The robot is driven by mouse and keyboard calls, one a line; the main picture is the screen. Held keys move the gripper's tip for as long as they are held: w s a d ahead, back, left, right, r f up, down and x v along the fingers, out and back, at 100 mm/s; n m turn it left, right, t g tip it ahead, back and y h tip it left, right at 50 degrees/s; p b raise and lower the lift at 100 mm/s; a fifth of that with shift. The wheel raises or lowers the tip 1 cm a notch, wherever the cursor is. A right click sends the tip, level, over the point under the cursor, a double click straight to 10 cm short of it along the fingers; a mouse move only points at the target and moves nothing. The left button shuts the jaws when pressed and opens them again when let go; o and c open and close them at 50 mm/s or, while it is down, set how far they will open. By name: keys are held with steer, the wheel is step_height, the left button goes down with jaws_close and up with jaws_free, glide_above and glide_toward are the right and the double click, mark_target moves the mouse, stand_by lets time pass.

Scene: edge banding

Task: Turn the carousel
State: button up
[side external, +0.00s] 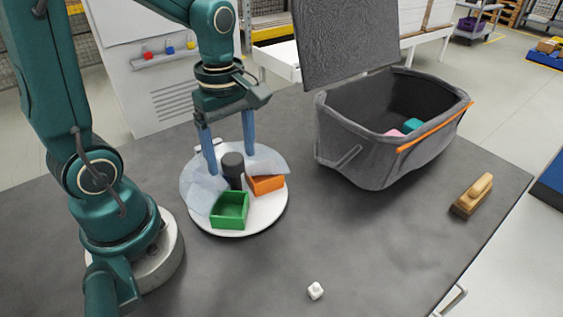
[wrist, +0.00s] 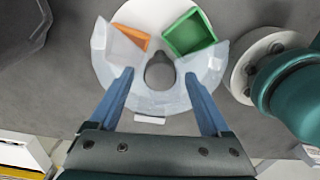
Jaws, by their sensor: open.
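The carousel is a round white turntable (side external: 246,229) on the dark table, with a dark grey central knob (side external: 233,165). A green open box (side external: 230,209) and an orange box (side external: 266,184) sit on it, between translucent pale covers. In the wrist view the carousel (wrist: 150,12) shows with the green box (wrist: 190,33), the orange box (wrist: 132,36) and the knob (wrist: 160,72). My gripper (side external: 230,162) is open above the carousel, its blue fingers on either side of the knob in the picture. In the wrist view my gripper (wrist: 161,75) holds nothing. Whether the fingers touch the covers, I cannot tell.
A grey fabric bin (side external: 355,150) with raised lid and an orange front strip stands right of the carousel, holding pink and teal items. A wooden-handled tool (side external: 472,195) lies at the right edge. A small white piece (side external: 315,290) lies in front. The table's front middle is otherwise clear.

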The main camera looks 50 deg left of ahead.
steer(key=shift+f, duration=0.15)
jaws_close()
stand_by(0.4)
steer(key=n, duration=0.3)
steer(key=shift+n, duration=2.3)
jaws_free()
